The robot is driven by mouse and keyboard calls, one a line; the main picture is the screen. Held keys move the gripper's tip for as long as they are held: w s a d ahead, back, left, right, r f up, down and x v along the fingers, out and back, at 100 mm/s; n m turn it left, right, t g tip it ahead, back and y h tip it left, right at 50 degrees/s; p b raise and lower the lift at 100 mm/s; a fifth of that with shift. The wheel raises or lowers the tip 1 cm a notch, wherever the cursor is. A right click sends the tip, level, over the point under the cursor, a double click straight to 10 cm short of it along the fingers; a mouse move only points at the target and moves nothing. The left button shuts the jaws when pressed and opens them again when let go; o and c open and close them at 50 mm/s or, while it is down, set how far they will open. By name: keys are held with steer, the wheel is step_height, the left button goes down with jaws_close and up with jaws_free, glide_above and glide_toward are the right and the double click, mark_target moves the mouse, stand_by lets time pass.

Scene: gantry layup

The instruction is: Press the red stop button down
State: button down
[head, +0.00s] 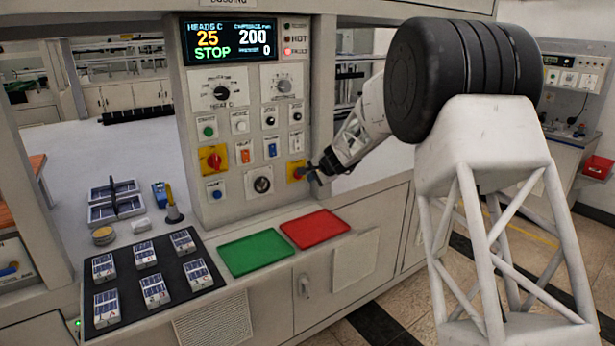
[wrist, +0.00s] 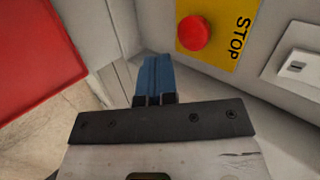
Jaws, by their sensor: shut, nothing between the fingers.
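The red stop button (wrist: 195,34) shows in the wrist view as a round red cap on a yellow plate marked STOP (wrist: 237,36). In the wrist view the fingertips are left of and below the button in the picture. In the head view my gripper (head: 312,172) is close to the panel; I cannot tell whether it touches.
The control panel (head: 233,195) carries several knobs and switches, including a red knob on a yellow plate (head: 213,160). A green tray (head: 257,252) and a red tray (head: 315,229) lie on the counter below. A dark mat (head: 125,312) with several small panels lies at left.

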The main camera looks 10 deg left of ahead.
steer(key=v, duration=0.9)
steer(key=shift+s+d+r, duration=0.2)
steer(key=shift+d+r, duration=0.05)
steer(key=shift+r, duration=0.05)
steer(key=s+d+r+n+g+h, duration=0.1)
steer(key=s+d+r, duration=0.2)
steer(key=s+d, duration=0.55)
steer(key=s+d+r+n+h, duration=0.1)
steer(key=s+d+r+n, duration=0.15)
steer(key=s, duration=1.05)
steer(key=s+d+r+n+g+h, duration=0.1)
steer(key=s+d+r, duration=0.2)
steer(key=s+d, duration=0.55)
steer(key=s+d+f+n+h, duration=0.1)
steer(key=s+d, duration=0.4)
steer(key=s, duration=1.1)
steer(key=s+d+f+n+g+h, duration=0.1)
steer(key=s+d+f+h, duration=0.3)
steer(key=s, duration=1.3)
step_height(320, 180, down, 2)
steer(key=shift+d+f, duration=0.15)
steer(key=shift+d, duration=1.05)
